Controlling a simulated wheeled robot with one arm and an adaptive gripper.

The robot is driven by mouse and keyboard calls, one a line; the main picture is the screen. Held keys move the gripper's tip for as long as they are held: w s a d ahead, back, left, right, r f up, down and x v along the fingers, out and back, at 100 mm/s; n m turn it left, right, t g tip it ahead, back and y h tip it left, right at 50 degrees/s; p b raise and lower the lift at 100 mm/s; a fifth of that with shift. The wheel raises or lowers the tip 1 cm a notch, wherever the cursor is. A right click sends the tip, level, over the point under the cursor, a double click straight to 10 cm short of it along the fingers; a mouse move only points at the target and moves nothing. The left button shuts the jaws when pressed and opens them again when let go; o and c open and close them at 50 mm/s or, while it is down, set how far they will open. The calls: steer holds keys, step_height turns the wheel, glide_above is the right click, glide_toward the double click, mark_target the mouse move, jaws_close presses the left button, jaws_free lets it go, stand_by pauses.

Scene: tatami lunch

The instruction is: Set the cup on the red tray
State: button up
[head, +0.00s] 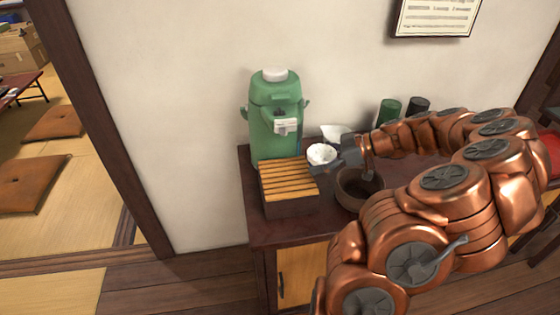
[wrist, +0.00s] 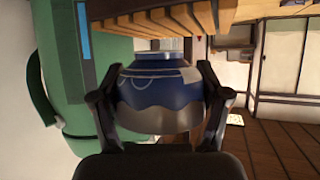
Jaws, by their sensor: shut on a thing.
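My gripper (head: 340,157) is shut on a cup (head: 321,154), above the cabinet top, behind the slatted wooden box. In the wrist view the cup (wrist: 160,85) is dark blue with a grey-brown wavy band, between the two fingers of my gripper (wrist: 157,105). A red thing (head: 551,150) shows at the right edge of the head view, partly cut off and behind my arm; I cannot tell whether it is the red tray.
A green air pot (head: 275,120) stands left of the cup. The slatted box (head: 288,185) is close in front, with a dark brown bowl (head: 350,192) to its right. A white pouring vessel (head: 337,133), a green canister (head: 389,112) and a black canister (head: 418,106) stand behind.

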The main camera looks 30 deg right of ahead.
steer(key=w+a+p, duration=0.1)
steer(key=w+a, duration=0.5)
steer(key=shift+w+a+p, duration=0.15)
steer(key=shift+w+p, duration=0.05)
steer(key=shift+p, duration=0.15)
steer(key=shift+w+a+f+p, duration=0.2)
steer(key=shift+w+a+p, duration=0.15)
steer(key=shift+w+a, duration=0.3)
step_height(320, 180, down, 3)
steer(key=shift+r+b, duration=0.1)
steer(key=shift+b, duration=0.45)
steer(key=o, duration=1.4)
steer(key=shift+p, duration=0.9)
